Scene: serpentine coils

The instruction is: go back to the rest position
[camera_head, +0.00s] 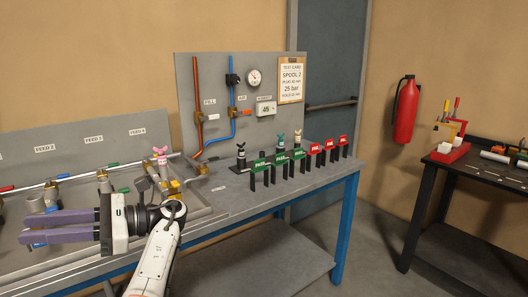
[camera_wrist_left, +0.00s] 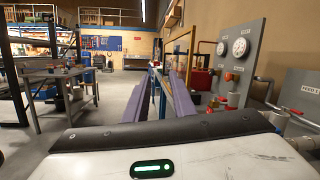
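My left gripper (camera_head: 24,228) reaches in over the left part of the workbench in the head view, its two purple fingers pointing left. The fingers are apart with nothing visible between them; the gap also shows in the left wrist view (camera_wrist_left: 159,80). Beneath and behind the gripper is the grey bench tray (camera_head: 205,215) with pipe fittings; whether the fingers touch any fitting I cannot tell. My right gripper is in neither view.
A pipe rail with a pink-handled valve (camera_head: 160,155) runs behind my left gripper. Red and green tagged stands (camera_head: 280,168) line the bench to the right. A gauge panel (camera_head: 215,75) rises behind. A dark table (camera_head: 480,170) stands far right, past open floor.

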